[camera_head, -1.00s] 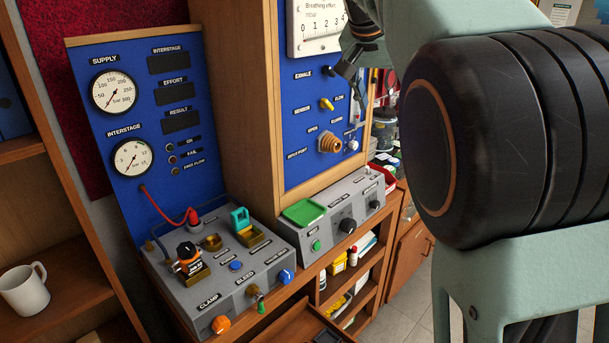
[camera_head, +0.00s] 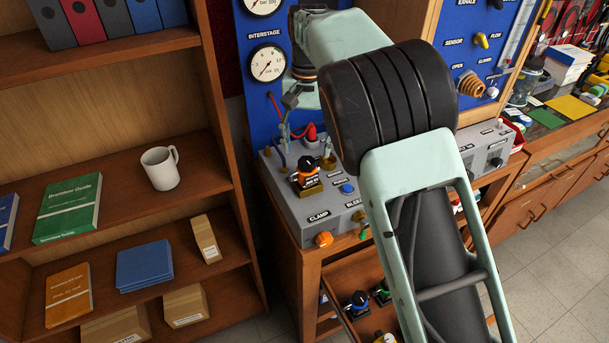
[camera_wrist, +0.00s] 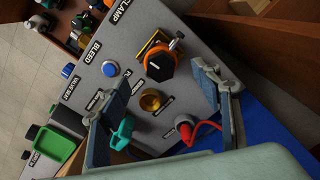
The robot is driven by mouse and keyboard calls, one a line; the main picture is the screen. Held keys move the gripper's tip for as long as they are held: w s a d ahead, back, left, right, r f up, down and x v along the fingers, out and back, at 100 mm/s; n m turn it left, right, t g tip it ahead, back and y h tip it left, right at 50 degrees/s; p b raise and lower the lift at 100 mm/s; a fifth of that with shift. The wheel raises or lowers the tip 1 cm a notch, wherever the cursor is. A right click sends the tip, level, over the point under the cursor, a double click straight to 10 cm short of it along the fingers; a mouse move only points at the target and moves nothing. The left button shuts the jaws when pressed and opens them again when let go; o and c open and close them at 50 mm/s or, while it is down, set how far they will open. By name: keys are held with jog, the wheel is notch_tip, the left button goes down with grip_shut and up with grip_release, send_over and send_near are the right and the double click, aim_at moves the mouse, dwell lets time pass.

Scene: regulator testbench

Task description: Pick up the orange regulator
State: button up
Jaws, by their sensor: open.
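The orange regulator (camera_head: 308,174), with a black knob on top, sits upright in a brass holder (camera_head: 307,188) on the grey testbench, behind the CLAMP label. In the wrist view the regulator (camera_wrist: 161,65) shows from above, between the tips of my open fingers and seemingly beyond them. My gripper (camera_head: 306,146) is above and behind the regulator in the head view, pointing down. In the wrist view my gripper (camera_wrist: 163,76) is empty, its two fingers spread to either side. I cannot tell the exact height gap.
A red hose fitting (camera_wrist: 188,132), a teal part (camera_wrist: 121,131) and a brass cup (camera_wrist: 150,101) are close to my fingers. The blue gauge panel (camera_head: 263,98) rises behind. An open drawer (camera_head: 352,320) holds other regulators below. A shelf with a mug (camera_head: 160,168) stands left.

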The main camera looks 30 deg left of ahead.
aim_at(306, 160)
jog(key=shift+f+p, duration=0.55)
jog(key=shift+f, duration=2.4)
jog(key=shift+w+a+r, duration=0.1)
grip_shut()
